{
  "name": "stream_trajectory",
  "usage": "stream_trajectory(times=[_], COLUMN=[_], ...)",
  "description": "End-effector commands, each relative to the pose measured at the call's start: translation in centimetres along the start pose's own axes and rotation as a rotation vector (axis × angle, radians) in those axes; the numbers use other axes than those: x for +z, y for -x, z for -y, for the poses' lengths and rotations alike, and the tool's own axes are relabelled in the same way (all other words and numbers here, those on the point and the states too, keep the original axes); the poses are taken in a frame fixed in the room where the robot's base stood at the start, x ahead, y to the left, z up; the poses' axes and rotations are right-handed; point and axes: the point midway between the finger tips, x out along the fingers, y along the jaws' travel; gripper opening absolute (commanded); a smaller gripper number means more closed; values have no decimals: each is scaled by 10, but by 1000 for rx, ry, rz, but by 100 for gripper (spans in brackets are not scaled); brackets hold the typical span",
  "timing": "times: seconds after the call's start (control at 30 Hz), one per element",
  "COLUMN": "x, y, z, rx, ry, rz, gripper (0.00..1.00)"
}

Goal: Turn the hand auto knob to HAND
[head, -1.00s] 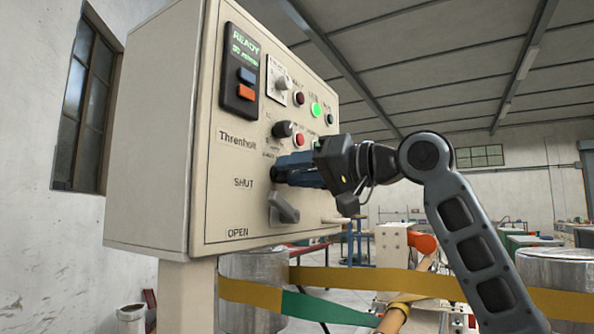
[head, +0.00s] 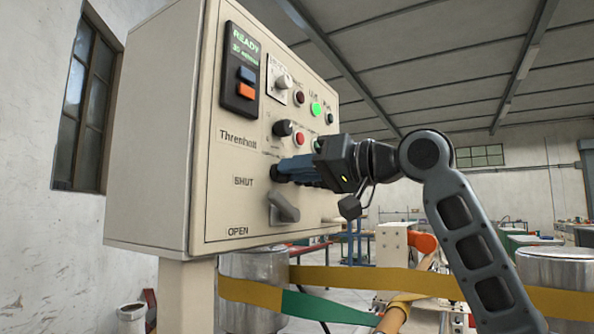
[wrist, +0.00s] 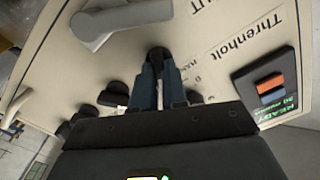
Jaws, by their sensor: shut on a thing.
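My gripper (head: 291,169) is at the face of the beige control panel (head: 215,210), with its blue fingers pointing at the panel. In the wrist view, the gripper (wrist: 158,70) has its fingers closed on either side of a small black knob (wrist: 157,53). I take this to be the hand auto knob; in the head view its dark edge (head: 276,171) shows at the fingertips.
A grey lever handle (head: 284,208) sits just below the gripper, between SHUT and OPEN. A black knob (head: 283,128), a red button (head: 299,139) and a lit green lamp (head: 316,109) are above. A display (head: 241,70) reads READY. Yellow-green banding (head: 380,280) crosses below.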

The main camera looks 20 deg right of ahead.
Motion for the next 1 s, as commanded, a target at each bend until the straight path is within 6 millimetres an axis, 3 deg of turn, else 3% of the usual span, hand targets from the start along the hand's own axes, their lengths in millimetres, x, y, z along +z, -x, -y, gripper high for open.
stream_trajectory(times=[1.0], x=[3], y=[0], z=[2], rx=[1], ry=[901], rz=[1], gripper=[0])
